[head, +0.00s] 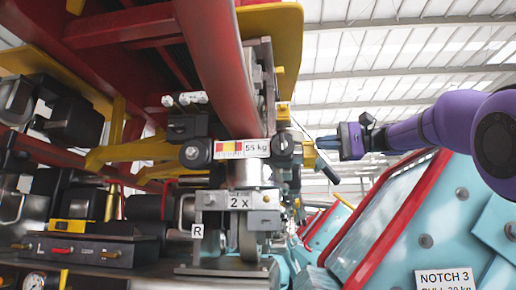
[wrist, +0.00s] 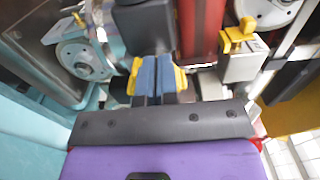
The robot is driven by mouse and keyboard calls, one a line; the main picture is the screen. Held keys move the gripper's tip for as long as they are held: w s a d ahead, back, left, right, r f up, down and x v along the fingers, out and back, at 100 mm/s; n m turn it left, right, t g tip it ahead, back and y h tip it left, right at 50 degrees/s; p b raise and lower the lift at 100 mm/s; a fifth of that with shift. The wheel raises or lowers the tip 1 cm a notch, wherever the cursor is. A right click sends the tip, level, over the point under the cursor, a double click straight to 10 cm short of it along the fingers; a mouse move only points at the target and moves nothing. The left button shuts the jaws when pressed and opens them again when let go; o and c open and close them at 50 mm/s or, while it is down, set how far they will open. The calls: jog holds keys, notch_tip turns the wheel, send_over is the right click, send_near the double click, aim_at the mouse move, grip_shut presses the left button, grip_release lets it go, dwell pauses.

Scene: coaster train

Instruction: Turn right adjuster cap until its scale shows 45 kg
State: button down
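A scale strip (head: 242,148) with red and yellow bands reads 55 kg in the head view. A dark round cap (head: 283,146) sits at its right end; another round knob (head: 193,153) sits at its left end. An R label (head: 198,231) is below. Yellow shows on both sides of the fingers.
A dark block (wrist: 145,30) is just beyond my fingers in the wrist view. A grey block with a yellow handle (wrist: 238,36) is to the right. A black-handled lever (head: 327,172) is below my gripper. Teal panels (head: 405,215) with red edges fill the lower right.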

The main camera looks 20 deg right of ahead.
jog(key=shift+a+f, duration=0.2)
jog(key=shift+f, duration=0.25)
jog(key=shift+a+f, duration=0.2)
jog(key=shift+f, duration=0.25)
dwell(0.5)
jog(key=shift+f, duration=0.3)
jog(key=shift+w+d+f, duration=0.1)
jog(key=shift+w+f, duration=0.05)
jog(key=shift+f, duration=0.2)
jog(key=shift+s+f, duration=0.15)
jog(key=shift+s, duration=0.05)
dwell(0.4)
jog(key=shift+v, duration=2.75)
jog(key=shift+s, duration=0.1)
